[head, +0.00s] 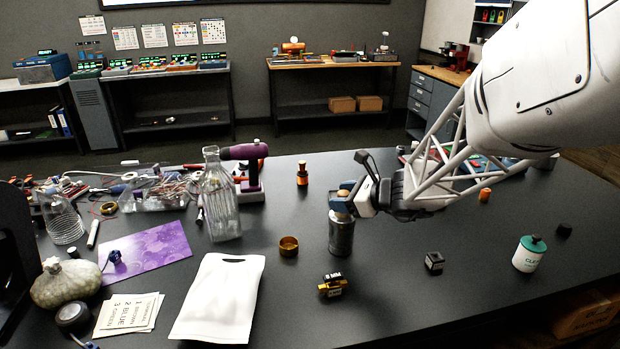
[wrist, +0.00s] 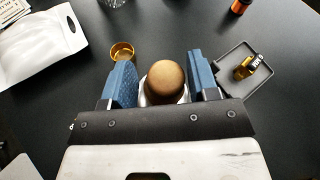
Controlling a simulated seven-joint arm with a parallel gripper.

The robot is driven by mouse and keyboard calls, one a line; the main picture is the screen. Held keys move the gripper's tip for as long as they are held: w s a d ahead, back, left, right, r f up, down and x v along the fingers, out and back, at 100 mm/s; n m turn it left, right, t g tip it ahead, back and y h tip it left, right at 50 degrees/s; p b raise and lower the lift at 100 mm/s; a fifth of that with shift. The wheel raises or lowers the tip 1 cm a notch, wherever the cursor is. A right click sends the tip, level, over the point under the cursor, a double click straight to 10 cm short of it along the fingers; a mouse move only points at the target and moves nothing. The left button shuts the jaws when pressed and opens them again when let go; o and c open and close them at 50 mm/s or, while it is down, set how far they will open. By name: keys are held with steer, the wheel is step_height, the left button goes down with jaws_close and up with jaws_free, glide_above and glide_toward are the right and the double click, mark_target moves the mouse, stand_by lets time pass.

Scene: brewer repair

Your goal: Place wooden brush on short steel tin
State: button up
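The fingers hide the brush's lower part and the tin's top. I cannot tell whether the pads press on the brush or whether it rests on the tin.
A small brass tin (head: 289,246), a gold-and-black part (head: 332,285) and a white pouch (head: 220,300) lie nearby. A glass bottle (head: 220,200) stands left, an amber bottle (head: 302,175) behind. A black cube (head: 434,262) and white canister (head: 529,254) are right, with clear bench between.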

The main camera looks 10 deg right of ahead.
steer(key=shift+o, duration=1.1)
steer(key=shift+r, duration=0.15)
steer(key=v, duration=1.2)
steer(key=shift+a, duration=0.1)
